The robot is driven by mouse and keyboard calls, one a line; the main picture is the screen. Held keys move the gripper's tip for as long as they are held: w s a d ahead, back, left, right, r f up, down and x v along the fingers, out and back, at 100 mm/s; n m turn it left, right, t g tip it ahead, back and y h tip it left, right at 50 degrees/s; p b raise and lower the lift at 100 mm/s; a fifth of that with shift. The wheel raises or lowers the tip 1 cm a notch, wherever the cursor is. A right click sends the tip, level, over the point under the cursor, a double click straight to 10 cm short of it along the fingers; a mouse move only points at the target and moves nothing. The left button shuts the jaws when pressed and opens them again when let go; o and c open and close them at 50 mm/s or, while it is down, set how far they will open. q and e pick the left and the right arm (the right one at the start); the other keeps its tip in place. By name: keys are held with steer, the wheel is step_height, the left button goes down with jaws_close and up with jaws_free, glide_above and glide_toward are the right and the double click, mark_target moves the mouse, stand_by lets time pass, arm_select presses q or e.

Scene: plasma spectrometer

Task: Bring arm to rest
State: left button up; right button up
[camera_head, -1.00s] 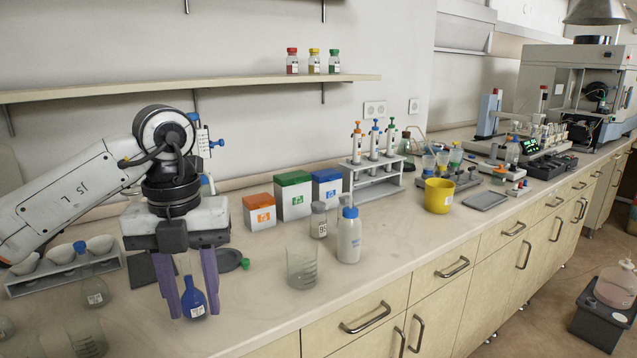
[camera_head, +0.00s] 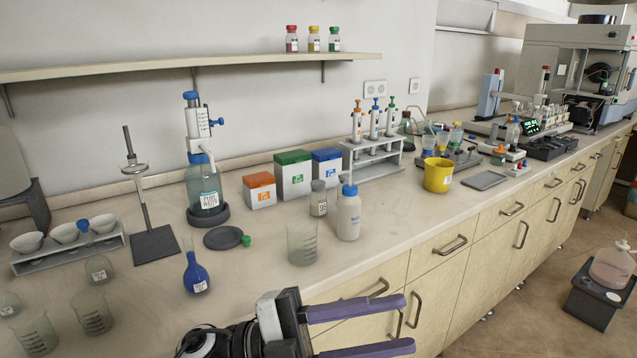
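My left gripper (camera_head: 388,328) is at the bottom of the head view, in front of the counter's front edge and the drawers. Its two purple fingers point right and stand well apart, with nothing between them. The blue volumetric flask (camera_head: 196,275) stands upright on the counter, apart from the gripper. My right gripper is not in view.
The counter (camera_head: 255,305) holds a glass beaker (camera_head: 302,243), a white bottle (camera_head: 348,215), a dispenser bottle (camera_head: 204,185), a stand (camera_head: 154,243) and a rack of bowls (camera_head: 70,250). A yellow bucket (camera_head: 438,174) stands farther right. Drawers (camera_head: 358,290) line the front.

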arm_select(q)
steer(key=w+a+f+n+t+y, duration=0.65)
steer(key=a+f+n+t, duration=0.25)
steer(key=n+t, duration=0.8)
steer(key=a+f+n+y, duration=0.6)
steer(key=f+y, duration=0.1)
steer(key=f, duration=0.4)
steer(key=s+a+f+n+g+y, duration=0.2)
steer(key=s+a+f+n+g, duration=0.1)
steer(key=s+f, duration=0.7)
steer(key=s+a+f+n+g+y, duration=0.2)
steer(key=s+a+f, duration=0.4)
steer(key=s+f, duration=0.3)
step_height(320, 180, down, 2)
steer(key=g+y, duration=0.1)
steer(key=g, duration=0.1)
steer(key=shift+s+a+n+g, duration=0.2)
steer(key=shift+s+n+g, duration=0.1)
steer(key=shift+s+n, duration=0.1)
